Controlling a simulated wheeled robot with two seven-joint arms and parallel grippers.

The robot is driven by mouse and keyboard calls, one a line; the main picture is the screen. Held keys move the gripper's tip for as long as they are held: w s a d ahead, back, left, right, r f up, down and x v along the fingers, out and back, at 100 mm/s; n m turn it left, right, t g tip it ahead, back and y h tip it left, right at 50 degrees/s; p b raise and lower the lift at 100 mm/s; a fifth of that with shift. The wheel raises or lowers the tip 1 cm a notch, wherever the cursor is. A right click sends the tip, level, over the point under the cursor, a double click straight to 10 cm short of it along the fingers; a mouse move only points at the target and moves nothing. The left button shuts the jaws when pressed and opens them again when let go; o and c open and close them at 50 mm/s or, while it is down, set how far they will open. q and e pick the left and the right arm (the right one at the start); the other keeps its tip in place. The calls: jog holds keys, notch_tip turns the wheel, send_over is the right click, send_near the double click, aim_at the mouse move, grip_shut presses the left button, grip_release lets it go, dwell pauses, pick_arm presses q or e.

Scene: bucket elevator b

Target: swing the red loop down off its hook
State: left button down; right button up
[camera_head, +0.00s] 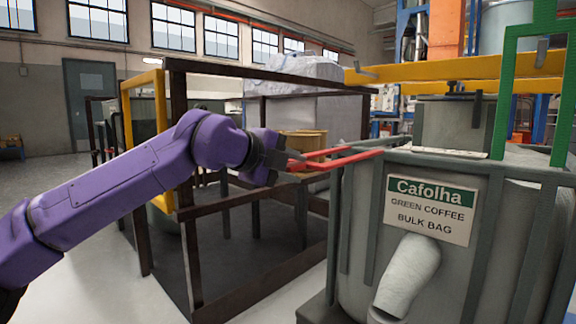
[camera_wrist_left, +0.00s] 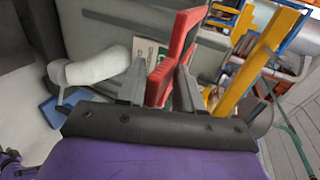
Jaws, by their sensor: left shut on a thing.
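The red loop (camera_head: 335,160) is a long narrow bar-like loop. In the head view it sticks out to the left, roughly level, from the top left corner of the grey bulk bag frame (camera_head: 410,157). My left gripper (camera_head: 286,162) is at its free left end. In the left wrist view the red loop (camera_wrist_left: 172,52) passes between the two grey fingers (camera_wrist_left: 160,90), and the gripper is shut on it. A grey bar (camera_head: 375,143) lies just above the loop's right end. I cannot tell whether a hook holds the loop. My right gripper is not in view.
A dark brown railing (camera_head: 175,130) stands behind my left arm. The bulk bag's pale spout (camera_head: 408,275) hangs below its Cafolha sign (camera_head: 430,208). A yellow beam (camera_head: 460,71) crosses above the bag, and a green frame (camera_head: 505,80) stands at right.

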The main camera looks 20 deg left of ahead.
pick_arm(q)
jog(key=shift+w+d+f, duration=0.1)
jog(key=shift+w+f, duration=0.05)
jog(key=shift+f, duration=0.3)
jog(key=c, duration=1.2)
grip_release()
jog(key=shift+o, duration=0.2)
jog(key=shift+w+d, duration=0.1)
jog(key=shift+w, duration=0.05)
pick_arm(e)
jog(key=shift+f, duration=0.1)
pick_arm(q)
jog(key=shift+r, duration=0.25)
jog(key=p+v, duration=0.3)
jog(key=v, duration=0.7)
jog(key=shift+s+a, duration=0.25)
jog(key=shift+a, duration=0.05)
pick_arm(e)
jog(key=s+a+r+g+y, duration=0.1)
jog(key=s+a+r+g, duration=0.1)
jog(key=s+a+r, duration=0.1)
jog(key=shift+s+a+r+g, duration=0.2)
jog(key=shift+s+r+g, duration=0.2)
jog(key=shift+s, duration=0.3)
